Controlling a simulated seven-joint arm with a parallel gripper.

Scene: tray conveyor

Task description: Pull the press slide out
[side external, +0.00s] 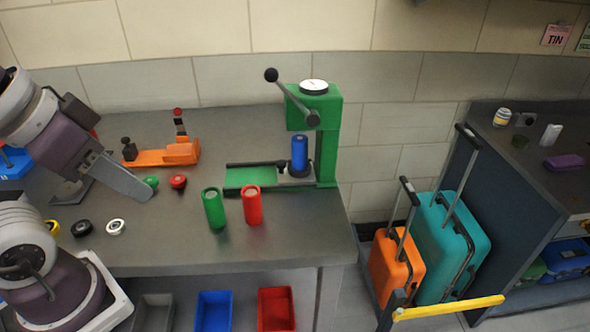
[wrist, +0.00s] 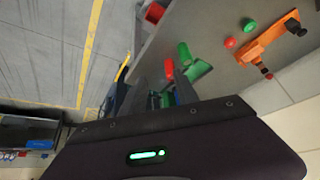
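The green press (side external: 318,108) stands at the bench's back right, with a dark lever and a round white gauge on top. Its slide (side external: 296,174) sits at the foot under the press head, at the right end of the green base (side external: 252,177) and its dark rails. A blue cylinder (side external: 299,152) stands upright on the slide. My gripper (side external: 145,194) is well left of the press, apart from it, above the bench. In the wrist view my gripper (wrist: 163,88) shows two fingers spread with nothing held; the press is partly hidden beyond them.
A green can (side external: 213,209) and a red can (side external: 252,206) stand in front of the press base. An orange fixture (side external: 165,153) lies behind my gripper. A green cap (side external: 151,182) and a red cap (side external: 178,182) are beside the fingertips. Bare bench lies between.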

